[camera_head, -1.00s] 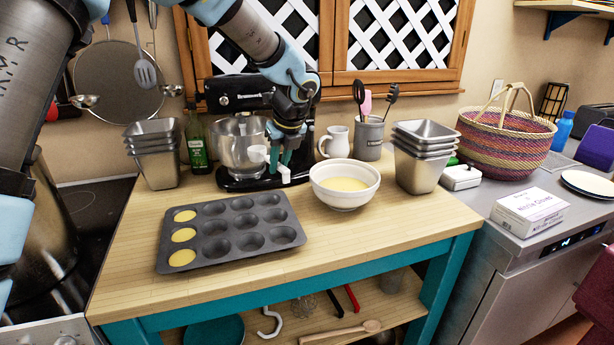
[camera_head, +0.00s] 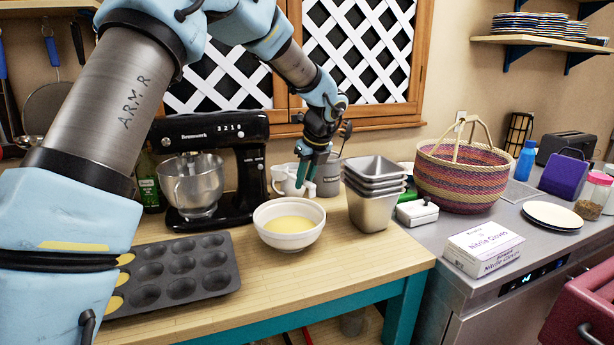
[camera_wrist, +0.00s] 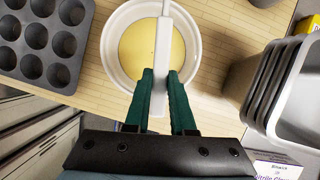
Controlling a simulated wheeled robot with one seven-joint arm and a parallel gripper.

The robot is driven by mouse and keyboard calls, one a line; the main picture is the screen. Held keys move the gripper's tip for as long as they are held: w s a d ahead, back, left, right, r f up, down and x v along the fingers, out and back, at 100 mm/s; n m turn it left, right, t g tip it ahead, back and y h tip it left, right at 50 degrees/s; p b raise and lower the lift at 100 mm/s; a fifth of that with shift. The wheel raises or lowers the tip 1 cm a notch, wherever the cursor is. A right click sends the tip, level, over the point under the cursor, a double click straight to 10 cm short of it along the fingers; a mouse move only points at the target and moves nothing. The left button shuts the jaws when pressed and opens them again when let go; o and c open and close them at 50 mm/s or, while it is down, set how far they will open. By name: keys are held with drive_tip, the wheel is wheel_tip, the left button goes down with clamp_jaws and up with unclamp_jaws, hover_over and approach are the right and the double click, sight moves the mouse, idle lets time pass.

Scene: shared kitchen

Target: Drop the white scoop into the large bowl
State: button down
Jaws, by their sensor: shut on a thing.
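My gripper (camera_head: 309,178) is shut on the white scoop (camera_wrist: 163,45). In the wrist view the green fingers (camera_wrist: 160,78) clamp its straight white handle, which runs up over the large bowl. The scoop's cup end is not clear there. The large white bowl (camera_head: 290,241) holds yellow batter and stands on the wooden worktop. In the head view my gripper is above and behind the bowl's right side. In the wrist view the bowl (camera_wrist: 112,50) lies below the fingers. The scoop appears apart from the batter.
A muffin tin (camera_head: 219,289) with some filled cups is left of the bowl. A black stand mixer (camera_head: 255,165) stands behind left, and a white pitcher (camera_head: 281,181) behind the bowl. Stacked metal pans (camera_head: 369,211) stand close to its right. The front worktop is clear.

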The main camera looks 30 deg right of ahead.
wheel_tip(320, 180, down, 4)
drive_tip(key=shift+a+f+b, duration=0.1)
drive_tip(key=shift+f+b, duration=0.1)
drive_tip(key=shift+b, duration=0.35)
drive_tip(key=c, duration=0.7)
unclamp_jaws()
drive_tip(key=b+v, duration=0.3)
drive_tip(key=v, duration=0.7)
drive_tip(key=shift+s+r, duration=0.1)
drive_tip(key=shift+r, duration=0.3)
